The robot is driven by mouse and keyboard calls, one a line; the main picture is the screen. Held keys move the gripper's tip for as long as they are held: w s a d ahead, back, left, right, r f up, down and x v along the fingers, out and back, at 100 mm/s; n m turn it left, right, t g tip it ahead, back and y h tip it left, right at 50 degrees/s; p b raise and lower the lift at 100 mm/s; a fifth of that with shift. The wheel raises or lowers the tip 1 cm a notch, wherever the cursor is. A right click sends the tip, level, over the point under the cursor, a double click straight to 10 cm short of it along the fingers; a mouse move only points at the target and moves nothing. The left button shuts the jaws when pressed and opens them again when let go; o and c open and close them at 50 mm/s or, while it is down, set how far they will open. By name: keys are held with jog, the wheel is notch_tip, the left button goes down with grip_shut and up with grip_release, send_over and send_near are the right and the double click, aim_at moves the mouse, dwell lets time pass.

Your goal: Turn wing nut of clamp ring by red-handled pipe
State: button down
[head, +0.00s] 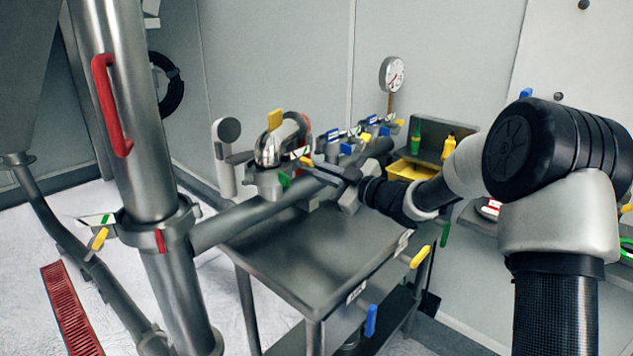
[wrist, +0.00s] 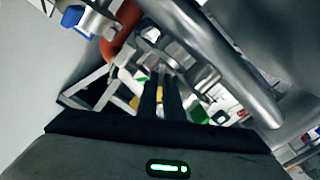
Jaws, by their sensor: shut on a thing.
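A steel pipe (head: 135,165) with a red handle (head: 112,105) stands upright at the left in the head view. A clamp ring (head: 182,217) goes around it, with a yellow wing (head: 98,240) at its left side. My gripper (head: 314,165) is apart from that ring, at a fitting (head: 266,180) below the shiny elbow (head: 281,146) on the table. A small yellow piece (head: 305,161) shows at its fingertips, and also between the dark fingers in the wrist view (wrist: 157,92). The gripper is shut on this piece, seemingly a wing nut. The fingers hide part of it.
A steel table (head: 335,262) stands below my gripper, its near top bare. A horizontal pipe (head: 235,223) runs from the upright pipe towards the fittings. Several valves with coloured levers crowd the back. A gauge (head: 391,74) and a yellow bin (head: 408,170) stand behind.

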jog(key=shift+n+b, duration=0.85)
jog(key=shift+n, duration=0.15)
jog(key=c, duration=1.9)
grip_release()
jog(key=p+v, duration=0.2)
jog(key=v, duration=1.5)
jog(key=shift+s+d, duration=0.2)
